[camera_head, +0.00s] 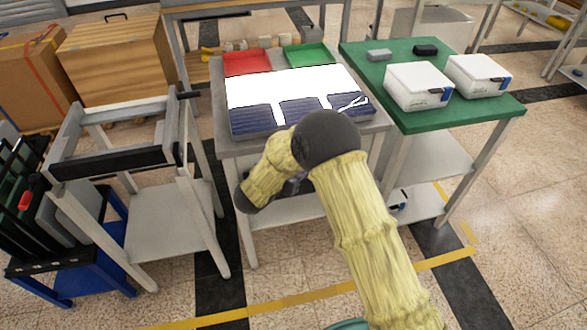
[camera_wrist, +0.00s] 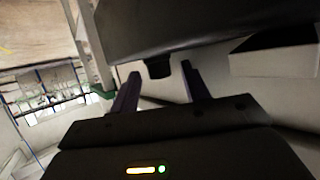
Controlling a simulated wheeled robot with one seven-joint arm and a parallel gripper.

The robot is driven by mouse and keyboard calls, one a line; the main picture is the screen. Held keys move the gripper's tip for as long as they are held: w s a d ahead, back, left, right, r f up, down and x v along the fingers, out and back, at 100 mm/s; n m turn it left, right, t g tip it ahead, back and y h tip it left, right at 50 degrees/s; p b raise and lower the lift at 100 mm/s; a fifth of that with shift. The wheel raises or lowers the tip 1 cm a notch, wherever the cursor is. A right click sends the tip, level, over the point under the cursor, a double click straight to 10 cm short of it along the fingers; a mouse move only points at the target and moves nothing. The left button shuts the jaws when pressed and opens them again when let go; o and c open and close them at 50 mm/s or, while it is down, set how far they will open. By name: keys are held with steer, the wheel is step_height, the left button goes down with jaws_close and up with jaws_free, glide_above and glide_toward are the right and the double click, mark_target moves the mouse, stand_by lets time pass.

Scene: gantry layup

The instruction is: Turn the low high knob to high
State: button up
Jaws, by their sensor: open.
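In the wrist view, a small dark round stub (camera_wrist: 158,68) sticks out below the edge of a large dark panel (camera_wrist: 200,25). It looks like the low high knob, but no marking on it can be read. My gripper (camera_wrist: 161,75) is open, with one purple finger to each side of the stub. The fingertips are close to it, with a visible gap on both sides; I cannot tell the exact depth. In the head view my yellow-sleeved arm hides most of my gripper and the knob, at the front edge of the grey table (camera_head: 232,150).
The grey table carries dark blue panels (camera_head: 302,110), a white sheet (camera_head: 290,85), a red tray (camera_head: 246,62) and a green tray (camera_head: 307,56). White boxes (camera_head: 418,85) stand on a green-topped table (camera_head: 480,112) at right. A grey cart (camera_head: 165,215) stands at left.

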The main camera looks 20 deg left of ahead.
steer(key=p+v, duration=0.2)
steer(key=v, duration=1.5)
steer(key=shift+a+r, duration=0.15)
